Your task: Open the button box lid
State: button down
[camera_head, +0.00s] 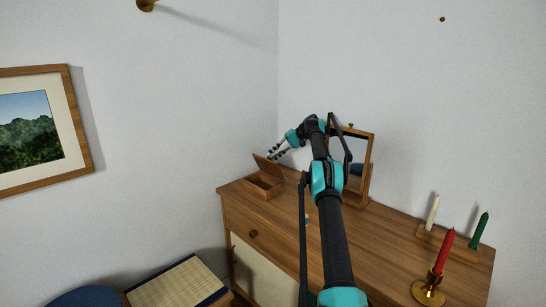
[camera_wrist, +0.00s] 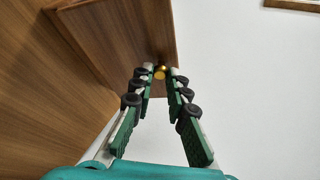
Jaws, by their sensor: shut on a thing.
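The button box (camera_head: 262,188) is a small wooden box at the left end of the dresser top. Its lid (camera_head: 267,166) stands raised and tilted above the box, so the box is open. In the wrist view the lid (camera_wrist: 128,40) is a brown wooden panel with a small brass knob (camera_wrist: 160,72) at its edge. My gripper (camera_head: 273,155) is at the lid's upper edge. In the wrist view its green-padded fingers (camera_wrist: 160,74) are shut on the knob. The inside of the box is too small to make out.
A framed mirror (camera_head: 368,155) stands behind my arm on the dresser (camera_head: 385,240). A white candle (camera_head: 432,212), a green candle (camera_head: 479,231) and a red candle (camera_head: 443,252) in a brass holder stand at the right. A wall meets the dresser's left end.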

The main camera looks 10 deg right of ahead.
dwell(0.4)
jog(key=c, duration=1.5)
grip_release()
jog(key=shift+o, duration=0.2)
jog(key=shift+a, duration=0.1)
